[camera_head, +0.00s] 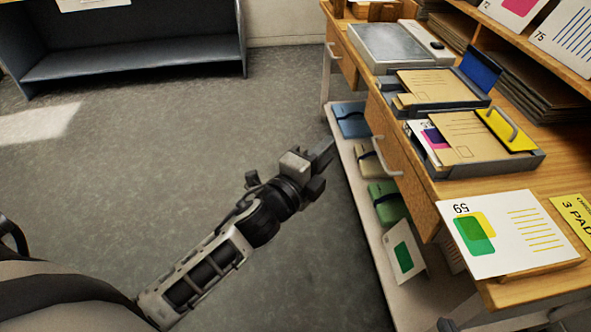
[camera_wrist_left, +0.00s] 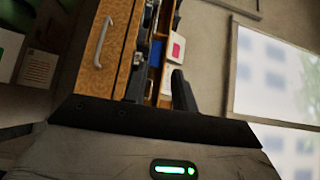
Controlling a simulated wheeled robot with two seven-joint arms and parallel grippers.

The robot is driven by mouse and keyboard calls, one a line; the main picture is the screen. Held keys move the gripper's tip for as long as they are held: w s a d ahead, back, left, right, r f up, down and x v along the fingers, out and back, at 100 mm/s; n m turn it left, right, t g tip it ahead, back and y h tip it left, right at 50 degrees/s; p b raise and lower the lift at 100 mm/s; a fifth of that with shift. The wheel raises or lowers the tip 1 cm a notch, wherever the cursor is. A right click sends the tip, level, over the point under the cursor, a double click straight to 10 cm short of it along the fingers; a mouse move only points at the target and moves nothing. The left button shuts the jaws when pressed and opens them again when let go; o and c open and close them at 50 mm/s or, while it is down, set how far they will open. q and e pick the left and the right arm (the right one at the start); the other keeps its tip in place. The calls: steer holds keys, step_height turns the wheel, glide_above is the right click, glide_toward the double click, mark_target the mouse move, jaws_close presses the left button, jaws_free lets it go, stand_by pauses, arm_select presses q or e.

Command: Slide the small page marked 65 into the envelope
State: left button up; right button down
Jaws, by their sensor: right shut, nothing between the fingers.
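A white page (camera_head: 505,233) with a green and yellow print lies on the front of the wooden table; its number reads upside down as 65. A tan envelope (camera_head: 467,137) lies in a grey tray under a yellow clip, with a pink and purple page (camera_head: 430,143) showing at its left. Another tan envelope (camera_head: 430,84) lies in the tray behind, by a blue clip. My left gripper (camera_head: 318,168) is over the floor, left of the table, apart from page and envelopes; its jaw gap is unclear. A small part of my right gripper (camera_head: 447,325) shows at the bottom edge, shut and empty.
A grey box (camera_head: 400,46) stands on the table behind the trays. A yellow sign (camera_head: 575,215) lies at right. Drawer handles jut from the table front, seen also in the left wrist view (camera_wrist_left: 103,42). A lower shelf holds folders (camera_head: 387,202). The floor at left is clear.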

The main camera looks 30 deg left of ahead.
arm_select(q)
steer(key=s+a+r+n+y+b, duration=0.1)
steer(key=s+y, duration=0.1)
steer(key=s, duration=0.6)
steer(key=shift+s+a+r+n+y, duration=0.3)
steer(key=shift+s+r+n+y, duration=0.05)
steer(key=shift+n+y, duration=0.05)
arm_select(e)
steer(key=shift+f, duration=0.7)
arm_select(q)
steer(key=s+d+f+n+g+h+p, duration=0.1)
steer(key=s+d+f+n+g+p, duration=0.1)
steer(key=s+f+n, duration=0.3)
steer(key=s+d+f+n+g+h+p, duration=0.2)
steer(key=s+f+n+g, duration=0.3)
steer(key=n, duration=0.6)
steer(key=shift+d+f+p, duration=0.3)
steer(key=shift+f+p, duration=0.25)
steer(key=shift+p, duration=0.25)
arm_select(e)
steer(key=shift+d+r+g+h, duration=0.3)
steer(key=shift+r+g, duration=0.2)
steer(key=shift+r, duration=0.15)
